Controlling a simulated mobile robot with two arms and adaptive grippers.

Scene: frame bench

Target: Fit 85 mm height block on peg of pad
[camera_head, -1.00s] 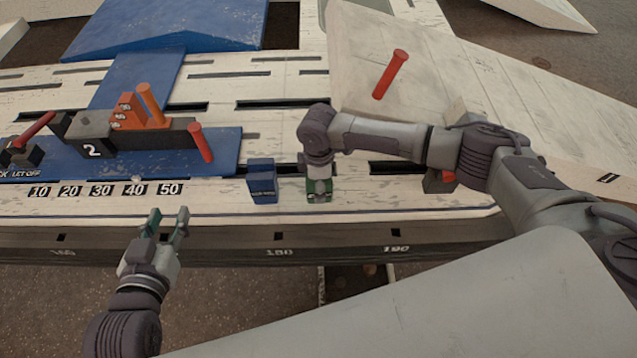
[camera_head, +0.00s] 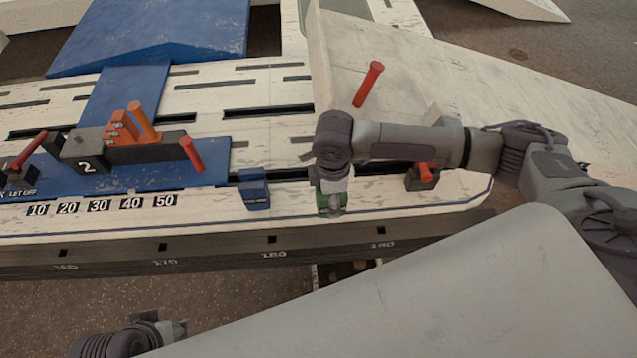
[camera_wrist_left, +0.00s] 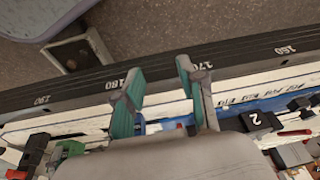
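A small blue block (camera_head: 254,188) with a label on its front stands near the front edge of the bench. My left gripper (camera_head: 165,328) is at the bottom edge of the head view, in front of the bench and mostly cut off. In the left wrist view its two green fingers (camera_wrist_left: 163,88) are spread and empty, with a bit of blue behind them. I cannot tell which peg or pad is the task's.
A blue plate (camera_head: 120,180) at left carries a dark block marked 2 (camera_head: 85,163), an orange clamp (camera_head: 122,128) and a red-handled part (camera_head: 192,154). A red rod (camera_head: 368,84) stands out at the back. A dark red-topped block (camera_head: 422,176) sits right.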

